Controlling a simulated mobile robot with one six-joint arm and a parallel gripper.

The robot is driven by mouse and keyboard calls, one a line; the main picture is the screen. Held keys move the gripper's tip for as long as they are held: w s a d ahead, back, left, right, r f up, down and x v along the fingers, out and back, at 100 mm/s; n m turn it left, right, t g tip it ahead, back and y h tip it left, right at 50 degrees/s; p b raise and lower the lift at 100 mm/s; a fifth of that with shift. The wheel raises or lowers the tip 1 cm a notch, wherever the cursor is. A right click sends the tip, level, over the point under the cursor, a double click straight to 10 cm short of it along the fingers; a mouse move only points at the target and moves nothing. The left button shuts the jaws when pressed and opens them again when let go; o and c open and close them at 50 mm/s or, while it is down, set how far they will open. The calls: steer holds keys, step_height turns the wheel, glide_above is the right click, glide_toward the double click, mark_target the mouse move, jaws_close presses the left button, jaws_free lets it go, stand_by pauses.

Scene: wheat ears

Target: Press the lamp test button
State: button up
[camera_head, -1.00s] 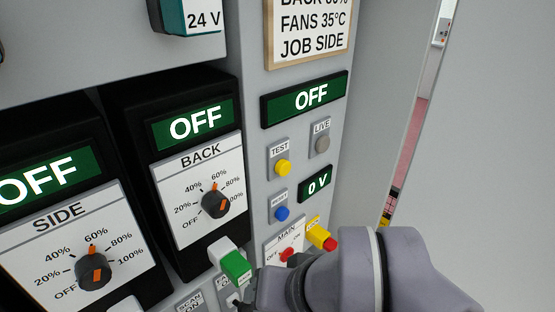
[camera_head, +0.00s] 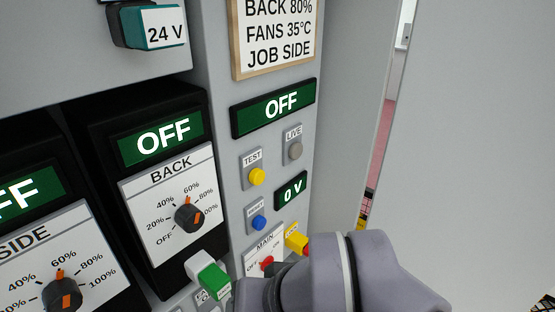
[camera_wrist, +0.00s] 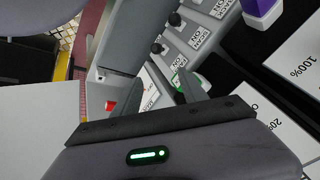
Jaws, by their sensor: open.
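The yellow button (camera_head: 257,176) labelled TEST sits on a grey plate on the right part of the panel in the head view. A grey round LIVE lamp or button (camera_head: 295,151) is up and right of it, and a blue button (camera_head: 259,222) is below it. My gripper (camera_wrist: 150,88) is open in the wrist view, with its two dark fingers apart and nothing seen between them but panel. In the head view my wrist is below the TEST button, near the MAIN switch (camera_head: 266,263), and the fingertips are largely hidden. I cannot make out the TEST button in the wrist view.
A green-and-white block (camera_head: 213,280) and a yellow-and-red part (camera_head: 297,238) stick out near my wrist. The BACK knob (camera_head: 189,216) is left of the buttons. A grey door-like panel (camera_head: 470,150) stands at right.

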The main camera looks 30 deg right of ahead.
jaws_close()
stand_by(1.5)
